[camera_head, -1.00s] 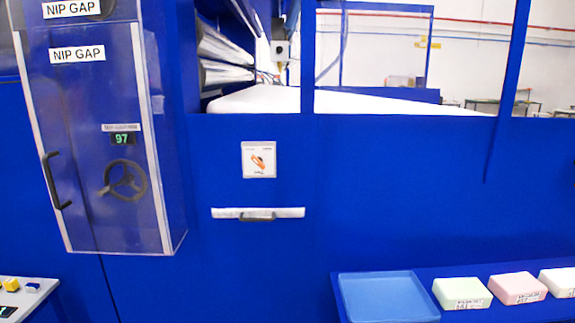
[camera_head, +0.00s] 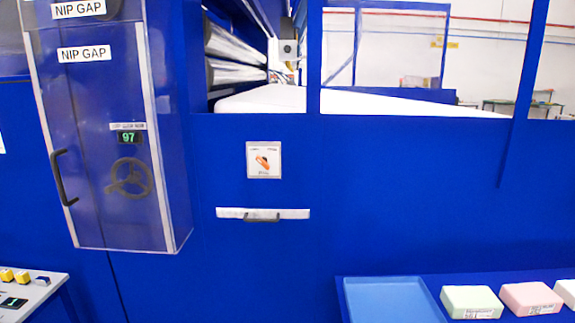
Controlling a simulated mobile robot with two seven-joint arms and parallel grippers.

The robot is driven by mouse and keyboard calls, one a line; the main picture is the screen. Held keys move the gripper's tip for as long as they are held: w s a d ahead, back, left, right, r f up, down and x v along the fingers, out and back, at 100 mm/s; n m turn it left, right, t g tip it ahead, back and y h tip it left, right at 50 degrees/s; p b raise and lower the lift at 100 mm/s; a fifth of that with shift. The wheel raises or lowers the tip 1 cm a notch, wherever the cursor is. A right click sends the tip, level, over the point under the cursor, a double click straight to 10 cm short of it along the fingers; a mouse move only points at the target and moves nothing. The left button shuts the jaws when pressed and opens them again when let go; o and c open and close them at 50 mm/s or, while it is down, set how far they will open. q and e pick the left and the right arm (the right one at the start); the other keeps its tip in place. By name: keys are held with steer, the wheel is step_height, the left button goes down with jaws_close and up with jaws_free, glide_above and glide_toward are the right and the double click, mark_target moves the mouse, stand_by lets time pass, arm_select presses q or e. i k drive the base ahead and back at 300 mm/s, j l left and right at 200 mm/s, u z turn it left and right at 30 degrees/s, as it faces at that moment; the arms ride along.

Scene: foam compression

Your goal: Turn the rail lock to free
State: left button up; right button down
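A white square plate (camera_head: 264,146) is fixed on the blue machine front, near the middle of the view. An orange lever-like part (camera_head: 263,162) sits on it at a slant. Small print runs along the plate's top and bottom edges but is too small to read, so I cannot tell whether this is the rail lock or how it is set. Below the plate is a white horizontal bar (camera_head: 292,214) with a dark grey handle (camera_head: 262,217). Neither of my grippers is in view.
A clear cover (camera_head: 85,200) labelled NIP GAP, with a black handle (camera_head: 62,180), encloses a handwheel (camera_head: 130,178) and a display reading 97. A control panel (camera_head: 40,290) stands lower left. A blue tray (camera_head: 392,300) and foam blocks (camera_head: 472,301) lie lower right.

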mark_target(264, 161)
steer(key=i+j+z, duration=0.1)
steer(key=j, duration=0.25)
steer(key=i+j+z, duration=0.15)
steer(key=i+j, duration=0.15)
steer(key=i+j+z, duration=0.1)
steer(key=j, duration=0.35)
steer(key=i+j+z, duration=0.1)
steer(key=i+j, duration=0.15)
steer(key=i+j+z, duration=0.1)
steer(key=j, duration=0.45)
steer(key=i+j+z, duration=0.15)
steer(key=j, duration=0.25)
steer(key=i, duration=0.05)
